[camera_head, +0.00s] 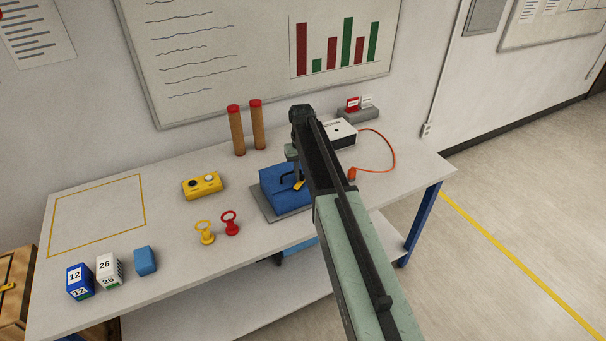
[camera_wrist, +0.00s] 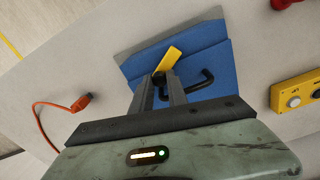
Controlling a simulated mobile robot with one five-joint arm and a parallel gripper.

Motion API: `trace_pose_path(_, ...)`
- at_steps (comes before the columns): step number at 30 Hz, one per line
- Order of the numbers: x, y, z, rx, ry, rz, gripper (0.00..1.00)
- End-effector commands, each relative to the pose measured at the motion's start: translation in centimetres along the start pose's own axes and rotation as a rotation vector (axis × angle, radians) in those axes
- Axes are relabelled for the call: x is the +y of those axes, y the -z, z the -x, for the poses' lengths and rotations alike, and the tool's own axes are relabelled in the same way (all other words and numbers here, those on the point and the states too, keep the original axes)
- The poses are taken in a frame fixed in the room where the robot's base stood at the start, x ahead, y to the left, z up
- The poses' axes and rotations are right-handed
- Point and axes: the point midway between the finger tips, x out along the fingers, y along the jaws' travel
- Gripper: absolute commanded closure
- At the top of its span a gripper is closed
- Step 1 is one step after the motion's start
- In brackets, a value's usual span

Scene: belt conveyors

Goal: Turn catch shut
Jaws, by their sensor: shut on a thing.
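A blue box (camera_head: 275,189) stands on a grey base plate (camera_head: 267,209) on the table. It also fills the middle of the wrist view (camera_wrist: 215,63). A yellow catch (camera_wrist: 169,59) sits on the box, tilted in the picture. A black bent handle (camera_wrist: 207,77) is beside it on the box. My gripper (camera_wrist: 163,83) reaches down to the box with its two fingers close together, shut on the near end of the catch. In the head view my arm hides part of the box, and the catch (camera_head: 299,185) shows just left of it.
A yellow button box (camera_head: 203,186), yellow and red ring-topped pieces (camera_head: 230,223) and two brown cylinders (camera_head: 236,132) stand left of the blue box. An orange cable (camera_head: 389,151) runs at the right from a white box (camera_head: 339,132). Number blocks (camera_head: 109,270) stand at the front left.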

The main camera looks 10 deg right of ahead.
Motion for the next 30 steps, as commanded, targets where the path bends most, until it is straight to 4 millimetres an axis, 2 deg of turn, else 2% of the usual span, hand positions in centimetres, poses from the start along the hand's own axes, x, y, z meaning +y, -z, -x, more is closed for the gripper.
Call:
trace_pose_path(8,-0.26,0.13,-0.01,-0.001,0.001,0.067,1.0)
trace_pose_path(20,-0.32,0.14,-0.01,-0.001,0.002,0.074,1.0)
trace_pose_path(21,-0.32,0.14,-0.01,-0.001,0.002,0.074,0.75)
trace_pose_path(23,-0.32,0.14,-0.01,-0.001,0.002,0.073,0.59)
trace_pose_path(30,-0.27,0.16,-0.01,0.0,0.001,0.073,0.59)
